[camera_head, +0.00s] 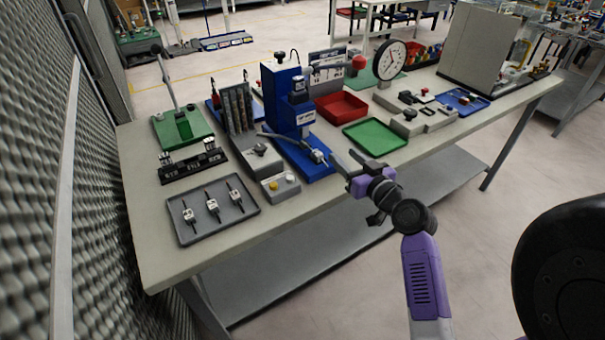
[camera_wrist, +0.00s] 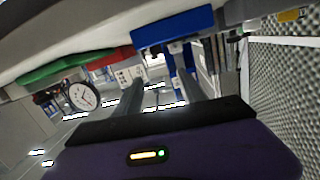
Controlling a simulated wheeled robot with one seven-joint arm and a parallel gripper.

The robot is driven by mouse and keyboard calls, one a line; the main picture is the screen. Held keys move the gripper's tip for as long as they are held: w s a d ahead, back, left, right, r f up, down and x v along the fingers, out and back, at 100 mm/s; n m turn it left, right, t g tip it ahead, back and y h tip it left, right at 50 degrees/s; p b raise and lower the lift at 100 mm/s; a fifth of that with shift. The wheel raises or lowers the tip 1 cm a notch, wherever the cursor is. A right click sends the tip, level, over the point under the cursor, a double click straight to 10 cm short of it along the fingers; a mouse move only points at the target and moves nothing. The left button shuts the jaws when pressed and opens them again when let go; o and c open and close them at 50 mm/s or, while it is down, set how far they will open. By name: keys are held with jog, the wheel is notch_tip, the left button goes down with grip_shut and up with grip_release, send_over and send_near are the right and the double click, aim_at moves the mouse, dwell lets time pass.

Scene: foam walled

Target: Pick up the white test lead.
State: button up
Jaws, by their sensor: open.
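No white test lead can be made out for certain. In the head view a grey tray (camera_head: 184,238) at the table's left front holds three small white pieces with dark ends: a left one (camera_head: 189,215), a middle one (camera_head: 212,205) and a right one (camera_head: 236,195). I cannot tell whether one is the lead. My gripper (camera_head: 343,156) is open and empty at the table's front edge, right of the blue press (camera_head: 285,108) and well right of the tray. In the wrist view, my gripper (camera_wrist: 160,82) has its fingers apart, with the blue press base (camera_wrist: 172,30) beyond; no white pieces show there.
A grey box with a yellow and a white button (camera_head: 281,186) stands between tray and press. A green tray (camera_head: 375,136), red bin (camera_head: 341,106) and dial gauge (camera_head: 389,59) lie beyond my gripper. A black rack (camera_head: 191,163) stands behind the grey tray. A textured wall (camera_head: 95,220) borders the left.

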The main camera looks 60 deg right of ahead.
aim_at(316, 151)
jog(key=shift+w+a+f+n+y, duration=0.2)
jog(key=shift+a+f, duration=0.05)
jog(key=shift+a, duration=0.2)
jog(key=shift+w+a+f+n+y, duration=0.15)
jog(key=shift+a+f+n+y, duration=0.1)
jog(key=shift+a, duration=0.15)
jog(key=shift+w+a+f+n+y, duration=0.2)
jog(key=shift+w+a+n+y, duration=0.1)
jog(key=shift+a+n, duration=0.15)
jog(key=shift+p+x, duration=0.5)
jog(key=shift+x, duration=1)
jog(key=p+x, duration=0.1)
jog(key=x, duration=0.3)
jog(key=shift+w+d+r, duration=0.1)
jog(key=shift+w, duration=0.3)
grip_shut()
